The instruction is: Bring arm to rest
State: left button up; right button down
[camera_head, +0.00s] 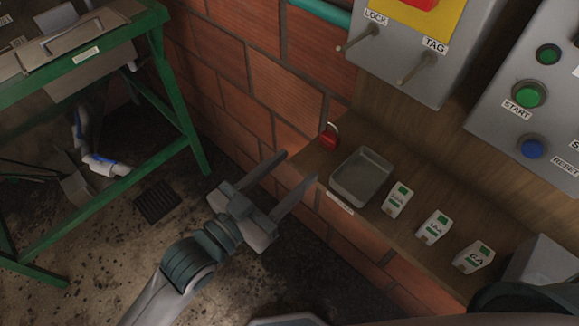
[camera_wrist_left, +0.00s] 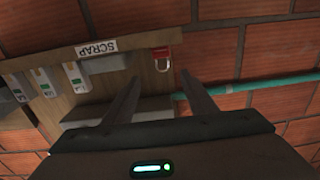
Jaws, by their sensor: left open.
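My left gripper (camera_head: 288,184) reaches in from the lower left in the head view. Its two fingers are spread apart with nothing between them. It hangs beside the left end of a wooden shelf (camera_head: 330,160), over the floor. In the left wrist view the open fingers (camera_wrist_left: 160,90) point toward the brick wall and the shelf, with a red padlock (camera_wrist_left: 161,58) just beyond them. The padlock (camera_head: 329,136) sits on the shelf's left end, apart from the fingers. My right gripper cannot be made out; a dark rounded part shows at the lower right.
A metal tray (camera_head: 334,188) and several white labelled tags (camera_head: 397,201) lie on the shelf. Above are a grey lock box (camera_head: 412,85) and a control panel with a green START button (camera_head: 529,95). A green-framed table (camera_head: 180,100) stands left. Open floor lies between.

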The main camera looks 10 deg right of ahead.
pick_arm(q)
jog(key=s+a+f+n+g+y, duration=0.25)
jog(key=a+f+n+y, duration=0.25)
jog(key=a+f+y, duration=0.7)
jog(key=s+a+f+n+g+y, duration=0.25)
jog(key=s+a+f+g, duration=0.35)
jog(key=s+a+f, duration=0.9)
notch_tip(320, 180, down, 28)
jog(key=s+a, duration=0.1)
jog(key=s, duration=0.1)
jog(key=s+a+f+g, duration=0.2)
jog(key=s+f, duration=1.3)
jog(key=s, duration=0.1)
jog(key=shift+s+a+f, duration=0.25)
jog(key=shift+a+f, duration=0.05)
jog(key=shift+f, duration=0.1)
